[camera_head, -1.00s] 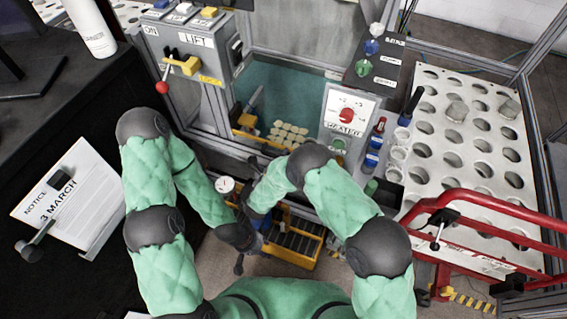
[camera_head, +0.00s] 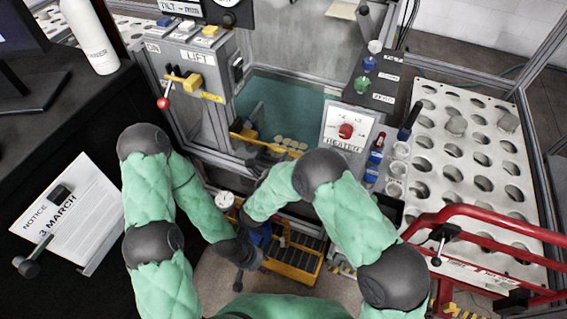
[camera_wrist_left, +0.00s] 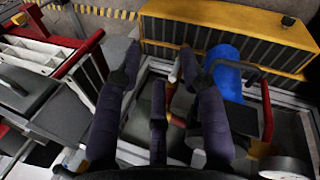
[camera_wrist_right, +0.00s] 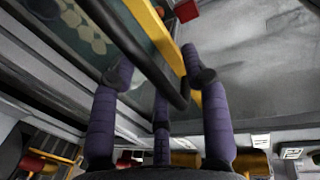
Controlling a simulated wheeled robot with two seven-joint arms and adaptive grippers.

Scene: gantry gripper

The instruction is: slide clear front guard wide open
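The clear front guard is hard to make out. A yellow bar (camera_head: 262,144) crosses the low front of the teal-floored enclosure (camera_head: 285,103) in the head view. In the right wrist view, a yellow bar (camera_wrist_right: 170,45) and a dark handle bar (camera_wrist_right: 140,55) run between the spread fingers of my right gripper (camera_wrist_right: 160,75). I cannot tell whether they touch it. In the head view my right arm hides most of that gripper. My left gripper (camera_head: 243,270) is low in front of the machine; its fingers are apart in the left wrist view (camera_wrist_left: 160,80).
A yellow slotted bin (camera_head: 292,262) and a blue object (camera_wrist_left: 225,75) lie near my left gripper. The LIFT panel (camera_head: 195,62) with a red-knobbed lever stands left, the HEATER box (camera_head: 348,128) right. A red rail (camera_head: 490,222) and perforated white table (camera_head: 460,150) are further right.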

